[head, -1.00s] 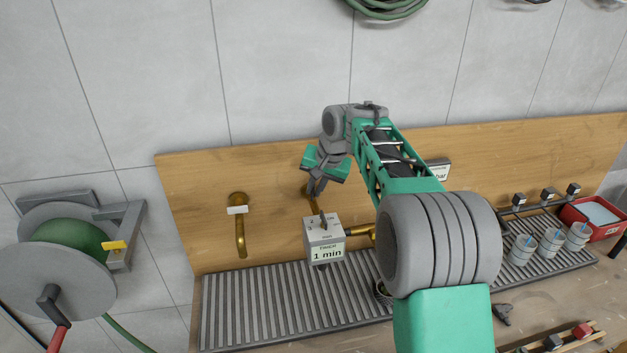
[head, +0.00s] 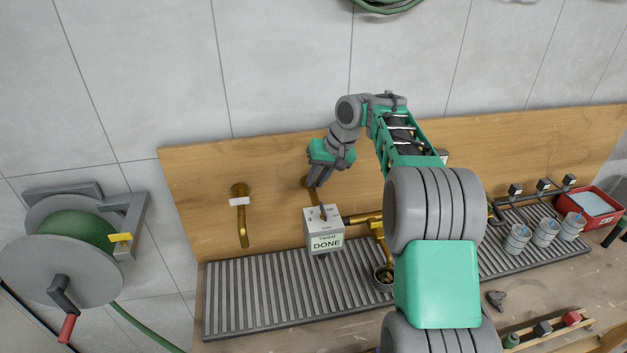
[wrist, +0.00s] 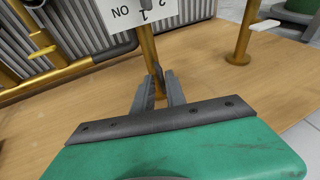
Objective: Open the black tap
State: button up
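Contact with the lever cannot be told. No tap is clearly identifiable as the black tap. Several dark square-topped valves (head: 543,185) stand on a pipe at the right. Brass piping (head: 378,229) beside the timer is partly hidden by my arm.
A slatted drain grate (head: 270,300) runs along the bench. A curved brass spout (head: 241,215) with a white tag is at the left. A hose reel (head: 65,250) stands far left. Grey cups (head: 545,232) and a red tray (head: 592,207) are at right. A loose dark handle (head: 496,299) lies in front.

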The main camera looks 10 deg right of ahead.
jog(key=shift+o, duration=0.2)
notch_tip(320, 180, up, 7)
dwell(0.6)
jog(key=shift+r, duration=0.1)
